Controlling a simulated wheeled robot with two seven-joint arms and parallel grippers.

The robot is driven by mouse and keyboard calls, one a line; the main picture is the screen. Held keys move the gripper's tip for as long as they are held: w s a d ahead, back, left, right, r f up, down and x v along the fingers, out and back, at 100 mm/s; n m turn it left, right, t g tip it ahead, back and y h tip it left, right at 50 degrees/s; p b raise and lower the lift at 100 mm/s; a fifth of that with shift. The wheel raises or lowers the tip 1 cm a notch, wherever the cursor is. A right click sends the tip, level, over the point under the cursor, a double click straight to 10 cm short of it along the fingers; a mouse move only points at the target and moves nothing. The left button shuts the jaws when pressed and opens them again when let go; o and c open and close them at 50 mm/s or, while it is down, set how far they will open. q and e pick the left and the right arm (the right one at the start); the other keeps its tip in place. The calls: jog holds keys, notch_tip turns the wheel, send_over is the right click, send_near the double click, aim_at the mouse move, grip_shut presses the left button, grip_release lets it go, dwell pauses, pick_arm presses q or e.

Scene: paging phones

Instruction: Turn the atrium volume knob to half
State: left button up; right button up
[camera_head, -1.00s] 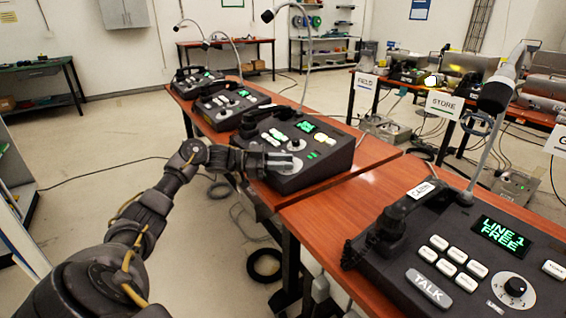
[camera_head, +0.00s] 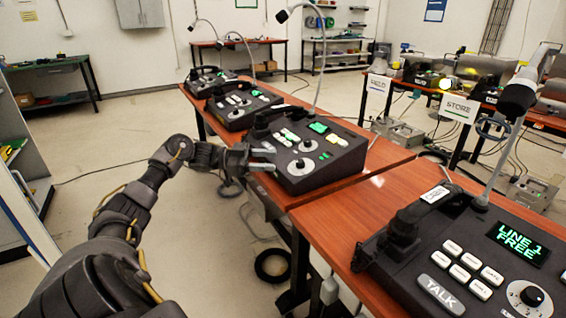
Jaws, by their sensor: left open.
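A dark desk phone console (camera_head: 318,158) stands on the wooden table, with a green screen, lit buttons, a round white dial (camera_head: 301,168) near its front left and a smaller dial (camera_head: 333,139) farther right. My left gripper (camera_head: 268,159) is open and empty, just left of the front dial. Its fingertips reach the console's left edge; I cannot tell whether they touch it. The dial's setting is too small to read. No label naming the atrium is readable. My right gripper is not in view.
A larger near console (camera_head: 440,262) reads LINE 1 FREE and has a TALK button and a numbered knob (camera_head: 530,295). Two more consoles (camera_head: 240,104) stand farther back. Gooseneck microphones (camera_head: 518,100) rise from the consoles. Signs reading FIELD and STORE (camera_head: 459,107) hang at the right.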

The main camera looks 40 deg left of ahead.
pick_arm(q)
jog(key=shift+v, duration=1.25)
